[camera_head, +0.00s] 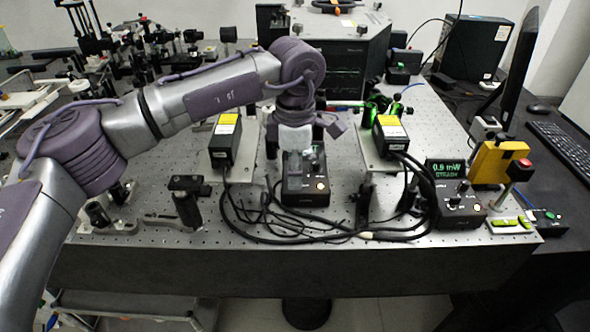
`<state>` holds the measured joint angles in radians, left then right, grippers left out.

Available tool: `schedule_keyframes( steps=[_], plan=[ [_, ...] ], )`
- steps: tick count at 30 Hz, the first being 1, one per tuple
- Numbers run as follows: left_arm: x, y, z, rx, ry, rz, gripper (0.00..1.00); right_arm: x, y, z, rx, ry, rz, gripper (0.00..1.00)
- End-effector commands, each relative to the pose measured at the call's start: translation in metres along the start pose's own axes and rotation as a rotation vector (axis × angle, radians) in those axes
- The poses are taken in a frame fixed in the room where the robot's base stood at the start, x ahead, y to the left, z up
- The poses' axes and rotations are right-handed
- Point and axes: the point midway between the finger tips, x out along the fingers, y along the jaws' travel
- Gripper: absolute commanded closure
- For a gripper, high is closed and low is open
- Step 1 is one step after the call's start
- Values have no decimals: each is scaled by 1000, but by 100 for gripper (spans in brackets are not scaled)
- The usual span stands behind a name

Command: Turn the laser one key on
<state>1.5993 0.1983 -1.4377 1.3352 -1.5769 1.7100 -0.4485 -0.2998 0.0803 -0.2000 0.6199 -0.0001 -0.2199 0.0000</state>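My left arm reaches in from the left and bends down at its wrist. Two black laser heads with yellow labels stand to the left (225,141) and right (391,134) of the box. My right gripper is out of view.
Black cables (290,228) loop in front of the box. A power meter (456,205) with a lit green display stands to the right, beside a yellow box (498,163) and a red button (520,165). Small optics mounts (186,202) stand to the left.

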Motion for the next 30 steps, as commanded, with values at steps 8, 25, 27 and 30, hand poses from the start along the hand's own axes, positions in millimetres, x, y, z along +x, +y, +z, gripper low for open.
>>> schedule_keyframes(
  steps=[8, 25, 27, 30],
  plan=[
    [-1, 0, 0, -1, 1, -1, 68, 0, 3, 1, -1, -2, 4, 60],
    [-101, 0, 0, -1, 0, 2, 68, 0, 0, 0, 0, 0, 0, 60],
    [-110, 0, 1, -1, 1, 1, 68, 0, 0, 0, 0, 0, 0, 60],
    [-117, 0, 1, 0, 0, -1, 68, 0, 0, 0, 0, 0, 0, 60]
  ],
)
